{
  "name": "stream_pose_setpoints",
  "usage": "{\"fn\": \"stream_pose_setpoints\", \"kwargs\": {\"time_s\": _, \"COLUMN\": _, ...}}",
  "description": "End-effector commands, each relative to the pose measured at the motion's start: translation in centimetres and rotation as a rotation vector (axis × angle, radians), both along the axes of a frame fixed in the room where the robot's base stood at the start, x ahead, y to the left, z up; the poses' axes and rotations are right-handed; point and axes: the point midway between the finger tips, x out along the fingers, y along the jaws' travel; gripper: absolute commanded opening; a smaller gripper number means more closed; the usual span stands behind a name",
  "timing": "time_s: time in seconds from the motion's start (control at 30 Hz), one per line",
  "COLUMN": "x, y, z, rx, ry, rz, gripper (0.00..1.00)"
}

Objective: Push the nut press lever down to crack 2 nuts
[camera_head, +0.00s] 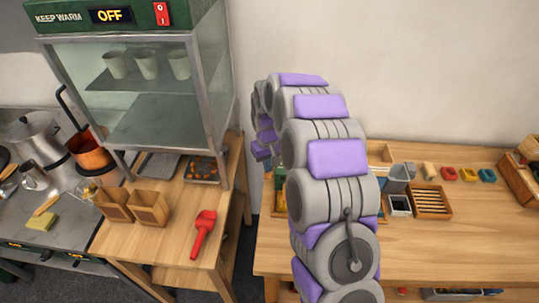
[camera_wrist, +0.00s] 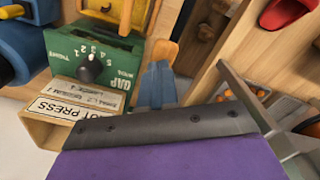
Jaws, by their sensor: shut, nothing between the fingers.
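The nut press shows in the wrist view as a green box (camera_wrist: 100,58) with a numbered gap dial and a "PRESS" label plate (camera_wrist: 70,108) below it. A blue forked piece (camera_wrist: 158,85) stands right of the box, just past my gripper's dark edge; I cannot tell what it belongs to. A rounded orange-brown end (camera_wrist: 162,50) shows behind it; I cannot tell whether it is the lever. My gripper (camera_head: 262,151) is shut and empty, low at the left end of my arm in the head view. My arm hides most of the press there. No nut shows in the press.
A warming cabinet (camera_head: 226,95) stands left, with a tray of nuts (camera_head: 204,170) under it. A red scoop (camera_head: 203,233) and wooden boxes (camera_head: 150,208) lie on the left table. On the right table are a slatted wooden tray (camera_head: 431,202) and small coloured dishes (camera_head: 467,174). Its front is clear.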

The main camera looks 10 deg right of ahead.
Motion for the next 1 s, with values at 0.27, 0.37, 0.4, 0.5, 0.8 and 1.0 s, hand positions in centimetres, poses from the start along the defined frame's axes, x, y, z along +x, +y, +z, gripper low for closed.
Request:
{"fn": "stream_pose_setpoints", "kwargs": {"time_s": 0.27, "x": -0.1, "y": 0.0, "z": -0.5, "rx": 0.0, "ry": 0.002, "rz": 0.0, "gripper": 0.0}}
{"fn": "stream_pose_setpoints", "kwargs": {"time_s": 0.37, "x": -0.3, "y": 0.1, "z": -1.1, "rx": 0.0, "ry": 0.004, "rz": 0.0, "gripper": 0.0}}
{"fn": "stream_pose_setpoints", "kwargs": {"time_s": 0.4, "x": -0.4, "y": 0.1, "z": -1.4, "rx": 0.0, "ry": 0.005, "rz": 0.0, "gripper": 0.0}}
{"fn": "stream_pose_setpoints", "kwargs": {"time_s": 0.5, "x": -0.5, "y": 0.1, "z": -2.1, "rx": 0.0, "ry": 0.006, "rz": 0.0, "gripper": 0.0}}
{"fn": "stream_pose_setpoints", "kwargs": {"time_s": 0.8, "x": -0.6, "y": 0.1, "z": -2.2, "rx": 0.0, "ry": 0.003, "rz": 0.0, "gripper": 0.0}}
{"fn": "stream_pose_setpoints", "kwargs": {"time_s": 1.0, "x": -0.6, "y": 0.2, "z": -2.8, "rx": 0.0, "ry": 0.004, "rz": 0.001, "gripper": 0.0}}
